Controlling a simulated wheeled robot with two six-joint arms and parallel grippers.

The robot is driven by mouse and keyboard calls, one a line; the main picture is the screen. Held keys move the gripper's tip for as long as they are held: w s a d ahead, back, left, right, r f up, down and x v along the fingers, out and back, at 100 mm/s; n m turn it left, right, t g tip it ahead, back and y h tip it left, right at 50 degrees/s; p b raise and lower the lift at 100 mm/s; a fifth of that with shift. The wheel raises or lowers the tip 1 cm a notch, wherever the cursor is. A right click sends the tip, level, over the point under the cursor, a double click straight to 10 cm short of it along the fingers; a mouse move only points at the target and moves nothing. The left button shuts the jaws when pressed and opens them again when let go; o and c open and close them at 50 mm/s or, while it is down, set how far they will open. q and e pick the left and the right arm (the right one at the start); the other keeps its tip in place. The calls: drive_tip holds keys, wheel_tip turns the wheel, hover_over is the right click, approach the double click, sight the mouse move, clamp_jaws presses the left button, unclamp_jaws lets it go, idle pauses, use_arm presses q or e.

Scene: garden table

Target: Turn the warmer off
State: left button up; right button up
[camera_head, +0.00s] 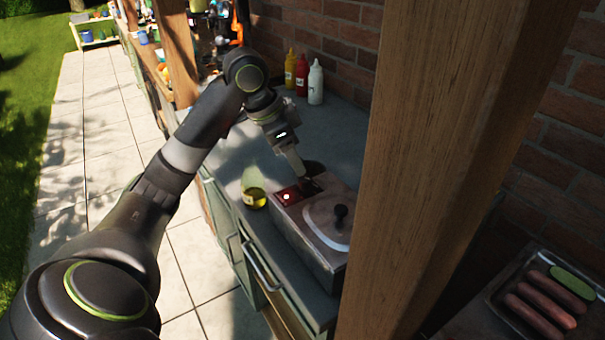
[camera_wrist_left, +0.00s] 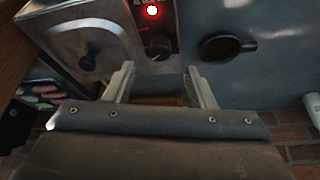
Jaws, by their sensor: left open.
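The warmer (camera_head: 305,240) is a metal box with a lid and a black lid handle on the grey counter. It also shows at the upper left of the left wrist view (camera_wrist_left: 115,20). Its red panel carries a lit red light (camera_head: 287,196), bright in the left wrist view (camera_wrist_left: 152,10). A dark control knob (camera_wrist_left: 158,47) sits beside the light. My left gripper (camera_wrist_left: 158,78) is open and empty, with the knob ahead between its fingertips. In the head view my left gripper (camera_head: 297,168) hangs over the panel and partly hides the knob. Contact cannot be told.
A jar with yellow contents (camera_head: 254,197) stands left of the warmer. Yellow, red and white bottles (camera_head: 315,82) stand by the brick wall. A wooden post (camera_head: 440,150) rises right of the warmer. A tray of sausages (camera_head: 518,328) lies at lower right.

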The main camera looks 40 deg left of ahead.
sight(305, 178)
use_arm(q)
drive_tip(key=x, duration=0.4)
drive_tip(key=shift+w+f, duration=0.1)
drive_tip(key=shift+f, duration=0.15)
drive_tip(key=shift+w+d+f, duration=0.15)
drive_tip(key=shift+f, duration=0.35)
use_arm(e)
drive_tip(key=shift+s+d, duration=0.15)
drive_tip(key=shift+s, duration=0.05)
